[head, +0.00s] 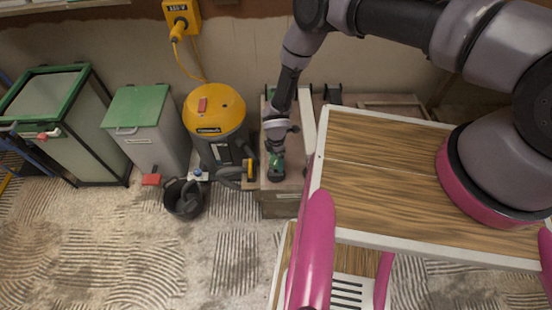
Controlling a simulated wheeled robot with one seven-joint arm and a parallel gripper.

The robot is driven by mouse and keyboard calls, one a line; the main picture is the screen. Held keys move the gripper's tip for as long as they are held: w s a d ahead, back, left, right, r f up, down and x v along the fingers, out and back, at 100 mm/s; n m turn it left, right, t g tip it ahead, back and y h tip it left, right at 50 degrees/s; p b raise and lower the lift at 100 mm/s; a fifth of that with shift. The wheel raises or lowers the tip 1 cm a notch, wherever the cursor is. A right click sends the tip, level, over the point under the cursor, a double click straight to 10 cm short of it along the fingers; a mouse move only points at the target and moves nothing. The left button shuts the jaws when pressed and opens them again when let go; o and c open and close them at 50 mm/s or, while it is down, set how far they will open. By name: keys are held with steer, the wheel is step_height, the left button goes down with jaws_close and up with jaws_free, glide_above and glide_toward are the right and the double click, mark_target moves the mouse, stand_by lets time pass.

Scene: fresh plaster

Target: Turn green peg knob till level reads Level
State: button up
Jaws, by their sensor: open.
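The top of a low wooden chest (279,195) is at the middle of the head view. A small green part (277,160), which looks like the green peg knob, shows there above a dark round base. My arm reaches down to it from the upper right. My gripper (276,148) is open at the end of the arm, right over or beside the green part. I cannot tell whether its fingers touch or straddle the knob, because they are small and overlap it. A yellow piece (250,170) stands just to the left. No level reading can be made out.
A yellow-topped vacuum (214,115), a grey bin with a green lid (139,108) and a green-framed container (62,100) stand left along the wall. A black bucket (184,198) is on the floor. A yellow socket box (182,17) hangs above. The streaked floor (130,255) is clear in front.

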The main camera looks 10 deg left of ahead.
step_height(320, 180, up, 10)
steer(key=shift+r, duration=0.2)
stand_by(0.5)
